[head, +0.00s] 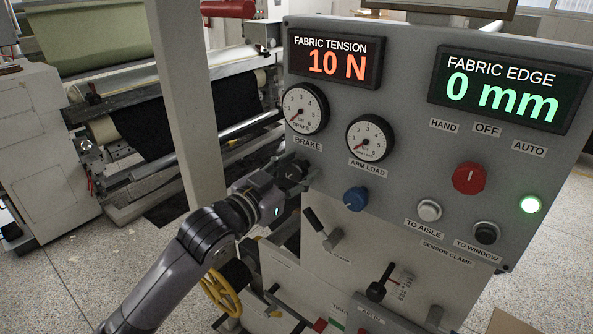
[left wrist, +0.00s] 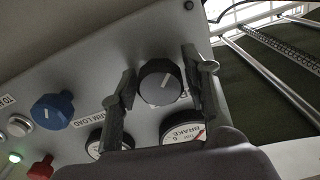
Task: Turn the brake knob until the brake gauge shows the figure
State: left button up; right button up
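The brake gauge (head: 305,108) is a white dial at the panel's upper left; its red needle points to the lower left, near the low end. In the left wrist view the gauge (left wrist: 193,131) is partly hidden by my gripper. My left gripper (head: 291,174) is at the panel below the brake gauge. In the left wrist view its fingers (left wrist: 164,72) stand open on either side of the knob, with narrow gaps seeming to show. My right gripper is not in view.
The fabric tension display (head: 335,60) reads 10 N and the fabric edge display (head: 508,90) reads 0 mm. The arm load gauge (head: 370,138) and blue knob (head: 355,199) are right of my gripper. A red switch (head: 468,178) is farther right. Levers (head: 325,230) stick out below.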

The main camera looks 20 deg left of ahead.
pick_arm(q)
jog(key=c, duration=0.8)
jog(key=shift+m, duration=0.3)
jog(key=m+p, duration=0.2)
jog(key=m, duration=0.2)
jog(key=shift+r, duration=0.1)
jog(key=m+p, duration=0.2)
jog(key=m, duration=0.3)
jog(key=shift+m, duration=0.4)
jog(key=m+p, duration=0.3)
jog(key=m, duration=0.3)
jog(key=m+p, duration=0.2)
jog(key=m, duration=0.3)
jog(key=shift+m+p, duration=0.4)
jog(key=shift+m, duration=0.8)
